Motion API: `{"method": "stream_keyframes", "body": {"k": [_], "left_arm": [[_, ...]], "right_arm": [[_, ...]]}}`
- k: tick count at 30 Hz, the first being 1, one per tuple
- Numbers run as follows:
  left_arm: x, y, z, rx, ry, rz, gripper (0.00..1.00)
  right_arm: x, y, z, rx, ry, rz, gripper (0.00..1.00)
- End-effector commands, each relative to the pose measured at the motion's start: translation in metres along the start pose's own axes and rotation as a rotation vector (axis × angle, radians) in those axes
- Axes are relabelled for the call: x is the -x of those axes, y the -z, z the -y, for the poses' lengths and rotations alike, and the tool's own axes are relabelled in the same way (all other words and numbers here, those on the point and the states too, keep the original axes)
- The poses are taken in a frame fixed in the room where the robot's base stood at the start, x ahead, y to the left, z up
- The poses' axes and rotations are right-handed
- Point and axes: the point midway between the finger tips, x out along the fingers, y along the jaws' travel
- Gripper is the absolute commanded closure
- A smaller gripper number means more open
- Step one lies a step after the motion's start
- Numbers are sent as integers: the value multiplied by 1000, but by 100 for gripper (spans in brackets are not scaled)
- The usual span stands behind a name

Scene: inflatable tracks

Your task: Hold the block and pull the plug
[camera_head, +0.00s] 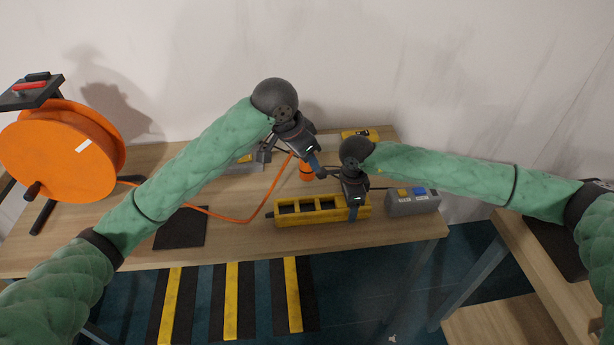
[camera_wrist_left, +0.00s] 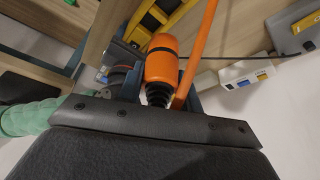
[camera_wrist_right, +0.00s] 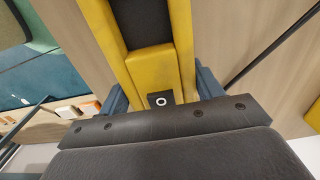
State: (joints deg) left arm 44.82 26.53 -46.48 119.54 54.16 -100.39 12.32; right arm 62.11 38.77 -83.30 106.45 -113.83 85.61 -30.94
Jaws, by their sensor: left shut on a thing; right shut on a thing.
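The yellow block (camera_head: 292,219), a long bar with several dark openings, lies near the table's front edge. My right gripper (camera_head: 353,212) is shut across its right part; the right wrist view shows the yellow block (camera_wrist_right: 150,65) between the blue fingers. The orange plug (camera_head: 306,173) is above and behind the block in the head view and looks apart from it. My left gripper (camera_head: 314,166) is shut on the plug. In the left wrist view the orange plug (camera_wrist_left: 162,66), with its black ribbed end, sits between the fingers.
An orange cable (camera_head: 231,219) runs across the table (camera_head: 130,245) to an orange reel (camera_head: 62,150) at the left. A grey box (camera_head: 412,206) with coloured sockets stands right of the block. A dark mat (camera_head: 181,228) lies front left. A yellow item (camera_head: 360,134) is at the back.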

Motion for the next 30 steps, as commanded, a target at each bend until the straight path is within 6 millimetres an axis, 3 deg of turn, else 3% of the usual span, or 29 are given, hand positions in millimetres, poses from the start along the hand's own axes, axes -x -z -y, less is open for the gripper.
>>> {"method": "stream_keyframes", "body": {"k": [3,9,21,22,25,30], "left_arm": [[21,9,0,-1,1,-2,89],[41,17,0,0,0,-1,89],[46,19,0,1,1,1,89],[46,19,0,1,1,1,89],[46,19,0,1,0,1,89],[46,19,0,1,0,1,89]], "right_arm": [[1,0,0,0,1,0,76],[0,0,0,0,1,0,76],[1,0,0,0,1,0,76],[1,0,0,0,1,0,29],[0,0,0,0,1,0,9],[0,0,0,0,0,0,9]]}}
